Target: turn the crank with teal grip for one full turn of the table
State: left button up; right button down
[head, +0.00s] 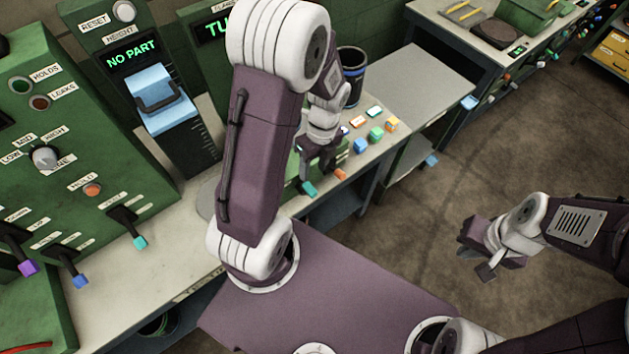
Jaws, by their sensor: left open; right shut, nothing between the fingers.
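A teal grip (308,188) sits low on the front of a green unit on the bench, just below my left gripper (318,170). The crank it belongs to is mostly hidden by my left arm. My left gripper is open and points down above the teal grip; I cannot tell whether they touch. An orange grip (340,174) is close by on the right. A grey round table (206,200) shows only its left edge behind my arm. A display (215,27) reads "TU", the rest hidden. My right gripper (478,264) is shut and empty over the floor.
Another teal knob (140,242) is on a lever of the green panel at left. A height gauge (155,100) shows "NO PART". Several coloured blocks (376,134) and a dark cup (352,70) stand at the bench's right. The floor (440,180) at right is open.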

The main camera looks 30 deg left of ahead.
aim_at(310, 187)
pick_arm(q)
jog(key=f, duration=0.6)
jog(key=s+f, duration=0.1)
jog(key=f, duration=0.2)
jog(key=shift+a, duration=0.25)
grip_shut()
